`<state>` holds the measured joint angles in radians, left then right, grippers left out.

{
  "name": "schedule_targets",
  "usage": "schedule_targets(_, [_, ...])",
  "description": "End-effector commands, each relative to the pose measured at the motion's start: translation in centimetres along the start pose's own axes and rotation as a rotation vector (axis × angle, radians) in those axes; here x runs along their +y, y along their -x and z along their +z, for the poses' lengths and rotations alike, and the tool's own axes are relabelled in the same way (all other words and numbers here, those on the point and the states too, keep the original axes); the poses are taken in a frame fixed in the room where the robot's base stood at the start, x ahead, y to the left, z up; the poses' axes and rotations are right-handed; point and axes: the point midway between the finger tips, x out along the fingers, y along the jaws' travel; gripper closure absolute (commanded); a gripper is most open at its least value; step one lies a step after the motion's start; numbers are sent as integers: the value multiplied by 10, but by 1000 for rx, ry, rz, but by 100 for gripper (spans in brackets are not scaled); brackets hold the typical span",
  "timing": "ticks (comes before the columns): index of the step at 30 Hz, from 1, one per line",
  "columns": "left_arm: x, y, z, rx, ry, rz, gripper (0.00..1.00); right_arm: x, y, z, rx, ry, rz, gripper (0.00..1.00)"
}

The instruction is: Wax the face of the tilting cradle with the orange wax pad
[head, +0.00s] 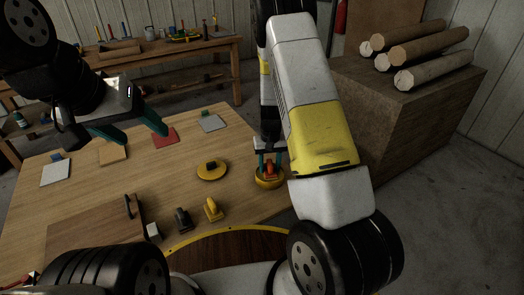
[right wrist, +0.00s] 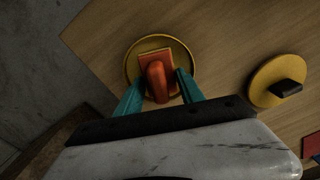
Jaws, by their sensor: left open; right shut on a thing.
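The orange wax pad (head: 270,169) is at the right edge of the wooden table, in a round yellow dish (head: 268,183). My right gripper (head: 270,160) points down over it and is shut on its raised grip. In the right wrist view the pad (right wrist: 157,72) lies between the teal fingers, inside the rim of the dish. I cannot tell whether it still touches the dish. A dark wooden face with a yellow rim (head: 225,248), apparently the cradle, shows at the bottom, partly hidden by my arms. My left gripper (head: 146,137) is open and empty above the table's left side.
A yellow disc with a dark knob (head: 212,172) lies left of the dish. A yellow tool (head: 213,209), a black tool (head: 183,219) and a brown board (head: 97,232) lie nearer. Several flat pads lie at the back. A block with logs (head: 414,108) stands right.

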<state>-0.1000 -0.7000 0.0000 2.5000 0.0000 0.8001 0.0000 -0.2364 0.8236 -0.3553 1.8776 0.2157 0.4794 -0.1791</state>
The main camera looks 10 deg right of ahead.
Motion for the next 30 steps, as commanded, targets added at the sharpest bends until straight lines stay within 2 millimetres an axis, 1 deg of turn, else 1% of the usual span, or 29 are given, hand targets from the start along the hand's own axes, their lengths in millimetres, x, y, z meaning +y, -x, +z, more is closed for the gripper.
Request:
schedule_targets(2, [0,0,0,0,0,0,33,0,-1,1,-2,0,0,88])
schedule_targets(5, [0,0,0,0,0,0,33,0,4,0,-1,0,0,88])
schedule_targets(24, [0,0,0,0,0,0,33,0,57,0,1,1,0,88])
schedule_targets(30, [0,0,0,0,0,0,33,0,68,0,-1,-1,0,88])
